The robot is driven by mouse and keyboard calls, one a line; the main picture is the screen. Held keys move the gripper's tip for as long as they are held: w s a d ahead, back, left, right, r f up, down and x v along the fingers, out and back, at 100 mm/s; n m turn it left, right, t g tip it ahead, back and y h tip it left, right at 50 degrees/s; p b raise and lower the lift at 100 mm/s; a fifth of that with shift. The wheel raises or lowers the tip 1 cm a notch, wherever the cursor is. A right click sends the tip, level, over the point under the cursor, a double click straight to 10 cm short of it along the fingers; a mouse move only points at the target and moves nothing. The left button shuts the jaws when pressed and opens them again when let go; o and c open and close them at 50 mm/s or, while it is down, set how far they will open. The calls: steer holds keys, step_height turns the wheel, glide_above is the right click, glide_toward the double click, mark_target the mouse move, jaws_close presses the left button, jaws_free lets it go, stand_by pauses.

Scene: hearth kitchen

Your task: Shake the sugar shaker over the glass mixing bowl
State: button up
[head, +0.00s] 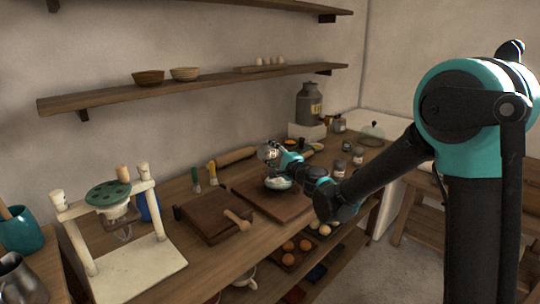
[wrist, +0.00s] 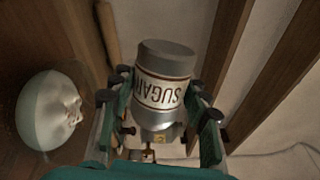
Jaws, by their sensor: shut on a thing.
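The sugar shaker (wrist: 163,92) is a metal cylinder with a cream SUGAR label, which reads upside down in the wrist view. My gripper (wrist: 160,108) is shut on its sides, one teal finger on each side. In the head view the shaker (head: 267,152) is in my gripper (head: 278,153), raised over the counter and seemingly tipped on its side. The glass mixing bowl (wrist: 42,112) holds white contents and shows at the left of the wrist view. In the head view the bowl (head: 278,184) stands just below the shaker, on a wooden board. No falling sugar shows.
The wooden board (head: 262,203) lies on the counter beside a darker board (head: 205,216) with a wooden mallet-like tool (head: 238,220). A rolling pin (head: 238,156) lies behind. Small jars (head: 348,146) stand to the right. A wooden shelf (head: 210,86) runs above the counter.

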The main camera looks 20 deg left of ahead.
steer(key=n, duration=0.2)
steer(key=r+n, duration=0.1)
steer(key=n, duration=0.1)
steer(key=shift+n, duration=0.4)
steer(key=n, duration=0.5)
steer(key=shift+r, duration=0.25)
steer(key=n, duration=0.4)
steer(key=shift+r+n, duration=0.2)
steer(key=shift+n, duration=0.2)
steer(key=n, duration=0.5)
steer(key=shift+r+n, duration=0.2)
steer(key=shift+n, duration=0.1)
